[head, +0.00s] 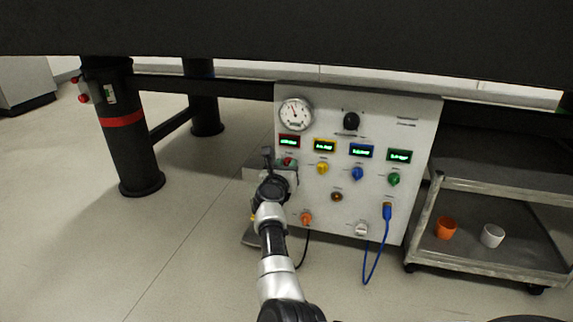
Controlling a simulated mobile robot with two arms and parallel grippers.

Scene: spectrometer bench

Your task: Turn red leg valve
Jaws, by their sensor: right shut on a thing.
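A pale control panel (418,140) stands under the dark bench. It has a row of red, yellow, blue and green framed displays, with a coloured valve knob below each. The red valve knob (288,161) sits below the red display (289,142) and is partly hidden by my gripper. My right gripper (282,164) reaches up to the panel from below and is shut on the red knob. Its fingers are small and dark, so the knob's angle is hard to tell. My left gripper is not in view.
The yellow knob (322,168) is close to the right of my gripper; the blue (357,174) and green (393,179) knobs are farther right. A black bench leg (129,160) with a red band stands left. A cart (475,186) with two cups stands right.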

